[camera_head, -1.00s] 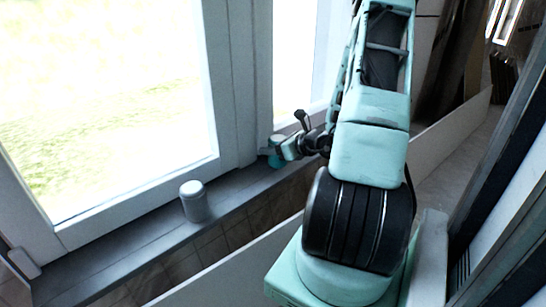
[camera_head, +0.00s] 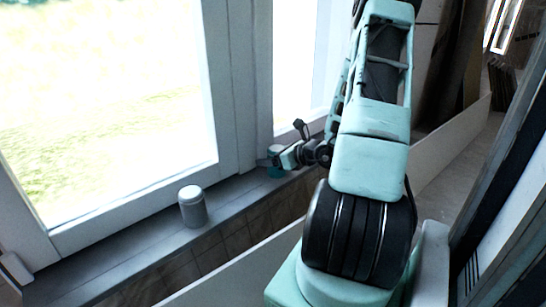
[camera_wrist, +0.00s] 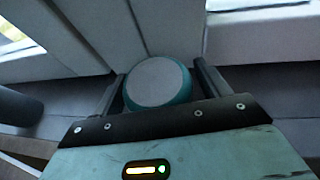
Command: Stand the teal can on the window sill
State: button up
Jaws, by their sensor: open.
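The teal can (camera_head: 275,172) stands upright on the grey window sill (camera_head: 150,237), close to the window post, partly hidden by my gripper (camera_head: 268,162). In the wrist view the can (camera_wrist: 182,93) shows its round grey top and a teal side. My gripper is open, with one finger on each side of the can and narrow gaps beside it. The can's base is hidden in the wrist view.
A grey can (camera_head: 192,206) stands on the sill to the left of my gripper. The window frame (camera_head: 238,90) rises behind the sill. A low pale panel (camera_head: 445,152) runs along the right. The sill between the cans is clear.

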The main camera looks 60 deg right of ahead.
jog(key=p+v, duration=0.5)
jog(key=v, duration=0.7)
jog(key=shift+p, duration=0.35)
jog(key=w+a+r+n+g+y, duration=0.2)
jog(key=w+a+n+g+y, duration=0.15)
jog(key=a+n, duration=0.4)
jog(key=w+a+r+n+g+y, duration=0.2)
jog(key=w+a+n+y, duration=0.15)
jog(key=a, duration=0.65)
jog(key=w+a+r+n+g+y, duration=0.1)
jog(key=w+a+n+g+y, duration=0.2)
jog(key=a+n, duration=0.45)
jog(key=s+a+r+n+g+h, duration=0.2)
jog(key=s+a+n+h, duration=0.2)
jog(key=s+a+n, duration=0.3)
jog(key=s+a+r+n+g+h, duration=0.2)
jog(key=s+a+n, duration=0.5)
jog(key=a+n, duration=1)
jog(key=shift+r+n+g+h, duration=0.45)
jog(key=shift+n+h, duration=0.5)
jog(key=shift+h, duration=0.25)
